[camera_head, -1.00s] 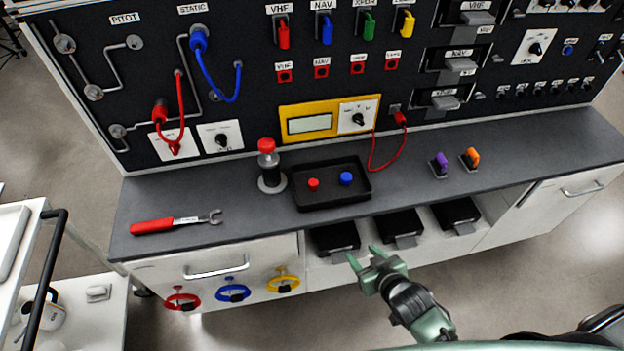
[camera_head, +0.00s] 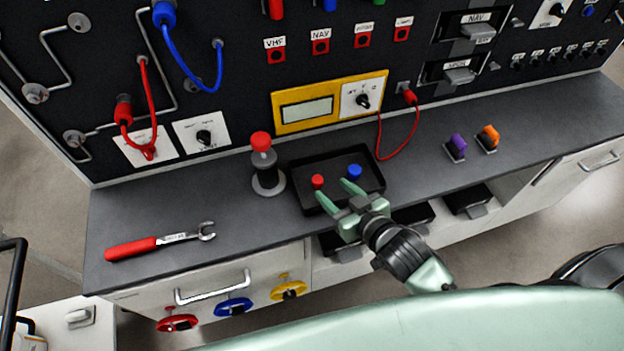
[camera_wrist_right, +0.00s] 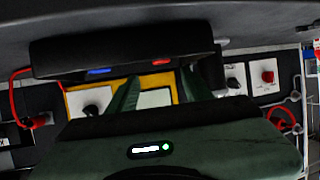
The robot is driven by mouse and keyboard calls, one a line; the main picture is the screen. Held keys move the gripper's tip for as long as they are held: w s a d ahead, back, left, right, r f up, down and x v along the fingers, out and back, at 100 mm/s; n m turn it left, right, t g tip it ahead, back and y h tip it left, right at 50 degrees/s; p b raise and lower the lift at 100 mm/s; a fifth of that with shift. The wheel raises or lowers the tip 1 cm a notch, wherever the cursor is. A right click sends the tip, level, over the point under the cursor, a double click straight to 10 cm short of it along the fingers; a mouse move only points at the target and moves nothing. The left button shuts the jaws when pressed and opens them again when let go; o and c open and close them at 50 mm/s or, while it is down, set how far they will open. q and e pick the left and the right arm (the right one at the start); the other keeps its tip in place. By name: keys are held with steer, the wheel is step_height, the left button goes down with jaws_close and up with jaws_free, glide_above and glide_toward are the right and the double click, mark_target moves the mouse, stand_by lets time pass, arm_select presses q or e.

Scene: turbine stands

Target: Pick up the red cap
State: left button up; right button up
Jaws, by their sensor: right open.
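A small red cap (camera_head: 317,181) sits in the left part of the black tray (camera_head: 305,205) on the grey counter, with a blue cap (camera_head: 354,171) to its right. Both show partly in the right wrist view, the red cap (camera_wrist_right: 163,62) and the blue cap (camera_wrist_right: 98,71), at the tray's edge. My right gripper (camera_head: 334,191) is open and empty at the tray's front edge. Its fingertips point toward the caps, and the red cap is just beyond the left finger. I cannot tell its exact height above the tray. My left gripper is not in view.
A black cylinder with a red top (camera_head: 261,142) stands left of the tray. A red-handled wrench (camera_head: 160,242) lies at the counter's left. A red cable (camera_head: 415,130) loops down right of the tray. Purple (camera_head: 457,146) and orange (camera_head: 488,137) pieces stand farther right.

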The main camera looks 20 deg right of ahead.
mark_target(319, 181)
steer(key=x, duration=0.3)
steer(key=shift+w+a, duration=0.1)
steer(key=x, duration=0.5)
steer(key=shift+a+f+p, duration=0.1)
steer(key=shift+f+p, duration=0.2)
steer(key=shift+p, duration=0.1)
steer(key=shift+s, duration=0.2)
jaws_close()
stand_by(0.7)
